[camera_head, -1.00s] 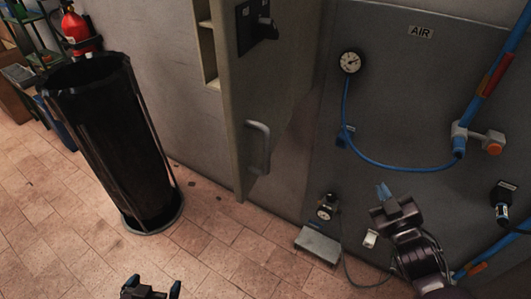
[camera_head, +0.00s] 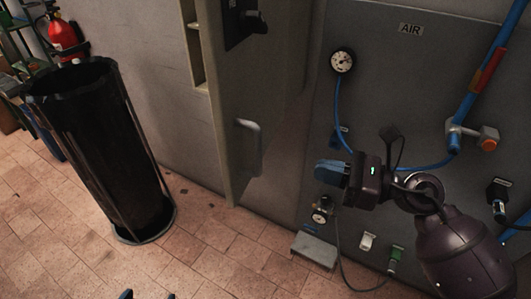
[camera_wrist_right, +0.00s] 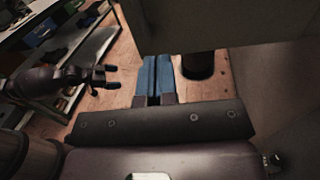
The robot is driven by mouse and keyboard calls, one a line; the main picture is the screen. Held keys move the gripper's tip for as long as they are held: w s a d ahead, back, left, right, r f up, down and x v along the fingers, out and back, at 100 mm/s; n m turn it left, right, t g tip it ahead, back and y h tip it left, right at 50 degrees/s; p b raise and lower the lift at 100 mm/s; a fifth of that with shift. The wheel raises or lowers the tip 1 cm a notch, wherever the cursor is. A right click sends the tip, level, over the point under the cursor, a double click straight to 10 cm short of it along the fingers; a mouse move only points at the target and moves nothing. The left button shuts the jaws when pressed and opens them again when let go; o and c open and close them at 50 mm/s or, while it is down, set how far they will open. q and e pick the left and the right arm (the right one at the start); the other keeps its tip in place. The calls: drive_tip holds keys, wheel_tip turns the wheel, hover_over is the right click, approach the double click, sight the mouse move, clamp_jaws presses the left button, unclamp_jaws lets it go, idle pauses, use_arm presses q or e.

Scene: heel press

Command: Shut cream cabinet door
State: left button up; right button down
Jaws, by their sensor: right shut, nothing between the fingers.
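The cream cabinet door (camera_head: 225,120) stands open in the head view, jutting out from the wall with a pale handle (camera_head: 249,146) on its right-hand face. A grey-cream panel (camera_wrist_right: 235,22), probably the door, crosses the top of the right wrist view. My right gripper (camera_head: 328,170) is shut and empty, with its blue fingertips pointing left, to the right of the handle and apart from it. My left gripper (camera_head: 148,295) barely shows at the bottom edge; the right wrist view shows its dark fingers (camera_wrist_right: 113,77) apart.
A tall black bin (camera_head: 105,150) stands left of the door, with a red fire extinguisher (camera_head: 64,38) behind. Right are a gauge (camera_head: 342,61), a blue hose (camera_head: 400,166) and a grey pedal-like box (camera_head: 314,249) low down. Tiled floor (camera_head: 215,250) before the door is clear.

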sight(245, 150)
drive_tip(key=p+x, duration=0.2)
drive_tip(key=x, duration=1)
drive_tip(key=shift+w+a+r+p, duration=0.1)
drive_tip(key=shift+p, duration=0.2)
drive_tip(key=shift+x, duration=0.85)
drive_tip(key=shift+a, duration=0.1)
